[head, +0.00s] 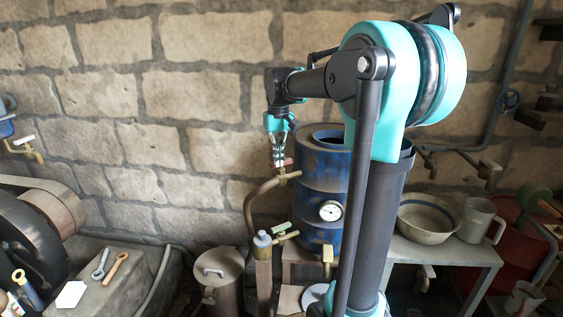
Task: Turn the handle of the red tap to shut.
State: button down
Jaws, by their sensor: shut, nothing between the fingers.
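My gripper (279,162) points straight down in front of the stone wall, with its fingers shut and nothing between them. Its fingertips are at the top of a brass tap (289,176) on a curved copper pipe, left of the blue barrel. A small reddish patch, which looks like this tap's handle, shows at the fingertips. The fingers partly hide it, so I cannot tell its angle or whether they touch it.
A lower tap with a green handle (278,229) stands below. The blue barrel (320,186) with a round gauge (331,211) is close on the right. A bowl (427,221) and a mug (476,219) stand on the right bench. A lidded pot (217,273) is lower left.

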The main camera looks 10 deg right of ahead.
aim_at(273, 164)
jog(key=shift+w+a+f, duration=0.4)
jog(key=shift+w+f, duration=0.15)
jog(key=shift+f, duration=0.25)
jog(key=shift+w+a+f, duration=0.35)
jog(key=shift+w+f, duration=0.15)
jog(key=shift+f, duration=0.3)
jog(key=shift+w, duration=0.1)
jog(key=shift+w+a, duration=0.25)
jog(key=shift+w, duration=0.7)
jog(key=shift+w+d, duration=0.25)
jog(key=shift+w, duration=0.7)
